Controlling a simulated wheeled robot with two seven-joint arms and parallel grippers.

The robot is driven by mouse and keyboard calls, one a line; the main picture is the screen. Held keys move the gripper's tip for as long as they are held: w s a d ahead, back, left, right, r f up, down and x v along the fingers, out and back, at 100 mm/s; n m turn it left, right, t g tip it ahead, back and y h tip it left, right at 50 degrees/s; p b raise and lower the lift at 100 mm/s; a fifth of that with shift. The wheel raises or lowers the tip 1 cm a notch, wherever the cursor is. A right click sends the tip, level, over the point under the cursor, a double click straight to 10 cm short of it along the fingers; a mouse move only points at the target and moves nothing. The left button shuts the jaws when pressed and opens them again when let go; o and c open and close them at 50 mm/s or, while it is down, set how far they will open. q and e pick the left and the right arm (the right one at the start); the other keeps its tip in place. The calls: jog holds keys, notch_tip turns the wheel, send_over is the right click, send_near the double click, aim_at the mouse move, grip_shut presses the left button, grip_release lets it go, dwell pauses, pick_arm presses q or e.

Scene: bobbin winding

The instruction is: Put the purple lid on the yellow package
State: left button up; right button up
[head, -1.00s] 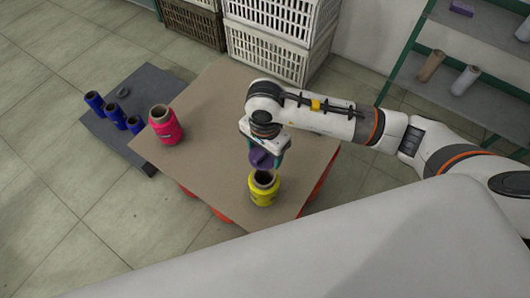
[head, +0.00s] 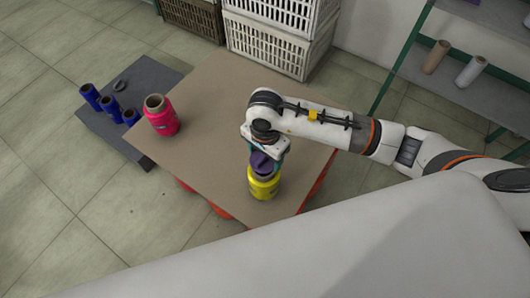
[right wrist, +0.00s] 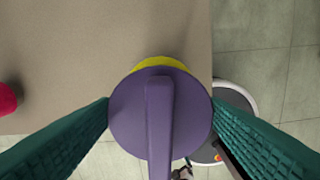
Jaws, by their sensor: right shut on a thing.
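The yellow package (head: 264,188) stands upright near the front edge of the brown table. The purple lid (head: 261,161) is over its top in the head view and hides its opening. My right gripper (head: 265,166) is shut on the lid, pointing down. In the right wrist view the round lid (right wrist: 130,115), with a raised bar across it, lies between the two green fingers. Only a thin yellow rim of the package (right wrist: 160,62) shows past the lid there. I cannot tell whether the lid is seated or just above. My left gripper is not in view.
A pink package (head: 160,116) stands open on the table (head: 205,105) to the left. Several blue spools (head: 110,107) stand on a grey surface (head: 150,88) beyond it. White crates (head: 275,40) are behind the table, and a shelf (head: 470,95) is at the right.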

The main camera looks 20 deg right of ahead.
jog(key=shift+f+b, duration=1.65)
jog(key=shift+f, duration=0.2)
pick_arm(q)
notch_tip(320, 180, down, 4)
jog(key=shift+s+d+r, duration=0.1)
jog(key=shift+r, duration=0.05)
pick_arm(e)
jog(key=shift+d+f, duration=0.1)
jog(key=shift+f, duration=0.05)
pick_arm(q)
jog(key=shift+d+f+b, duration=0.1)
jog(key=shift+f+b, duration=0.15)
jog(key=shift+b, duration=0.45)
pick_arm(e)
jog(key=shift+f, duration=0.3)
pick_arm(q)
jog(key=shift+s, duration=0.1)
pick_arm(e)
jog(key=o, duration=1)
